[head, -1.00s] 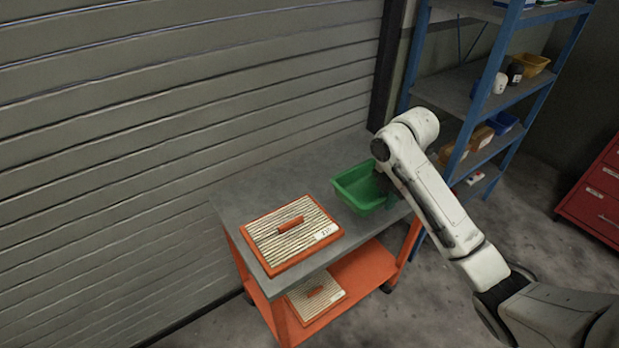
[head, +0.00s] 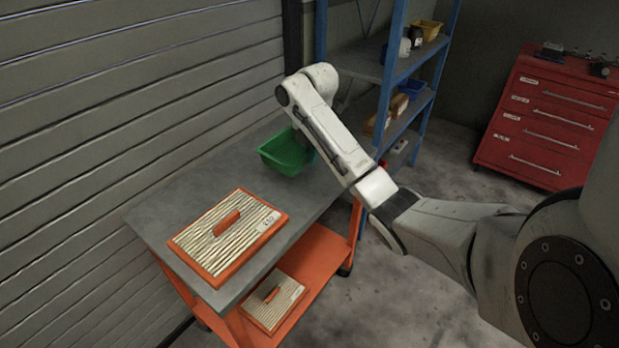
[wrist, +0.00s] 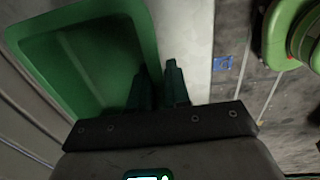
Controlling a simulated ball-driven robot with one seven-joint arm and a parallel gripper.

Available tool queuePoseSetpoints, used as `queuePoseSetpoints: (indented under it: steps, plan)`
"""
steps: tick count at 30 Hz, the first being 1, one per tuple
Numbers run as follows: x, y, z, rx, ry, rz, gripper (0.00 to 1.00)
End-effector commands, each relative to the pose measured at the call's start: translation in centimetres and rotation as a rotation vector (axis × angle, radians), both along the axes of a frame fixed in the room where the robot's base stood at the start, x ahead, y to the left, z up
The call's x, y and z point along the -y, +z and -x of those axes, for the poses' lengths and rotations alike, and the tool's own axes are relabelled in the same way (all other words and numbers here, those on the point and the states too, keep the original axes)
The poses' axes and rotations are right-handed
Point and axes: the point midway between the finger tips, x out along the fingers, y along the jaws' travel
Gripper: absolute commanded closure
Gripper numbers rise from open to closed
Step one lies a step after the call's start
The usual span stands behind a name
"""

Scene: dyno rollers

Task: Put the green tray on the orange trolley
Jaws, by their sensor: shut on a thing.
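The green tray (head: 284,152) is at the far end of the orange trolley's grey top (head: 163,207), upright and empty as far as I see. I cannot tell whether it rests on the top or hangs just above it. My gripper (wrist: 157,88) is shut on the tray's right side wall; the tray (wrist: 95,50) fills the left of the wrist view. In the head view the fingers are hidden behind my arm. The trolley's orange lower shelf (head: 318,262) shows below.
An orange-edged ribbed panel with a handle (head: 228,236) lies on the trolley's near end; a similar one (head: 273,303) is on the lower shelf. A blue shelf rack (head: 394,70) stands behind, a red drawer cabinet (head: 545,115) at right. A slatted shutter (head: 100,100) borders the left.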

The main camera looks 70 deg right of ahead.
Motion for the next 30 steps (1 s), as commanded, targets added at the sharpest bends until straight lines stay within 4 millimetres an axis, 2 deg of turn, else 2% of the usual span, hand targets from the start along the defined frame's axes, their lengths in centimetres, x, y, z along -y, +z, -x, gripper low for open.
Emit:
queuePoseSetpoints:
  steps: [1,7,14,19,29,30]
  plan:
    - [0.4,-1.2,-0.3,0.000,0.001,0.000,1.00]
    - [2.5,-3.0,-1.1,-0.001,-0.001,0.001,1.00]
    - [3.3,-4.4,-1.4,-0.002,-0.001,-0.001,1.00]
    - [3.2,-6.6,-1.4,-0.002,0.000,0.000,1.00]
    - [3.2,-7.2,-1.4,0.001,0.000,0.001,1.00]
    - [3.2,-7.3,-1.4,0.000,0.000,0.001,0.81]
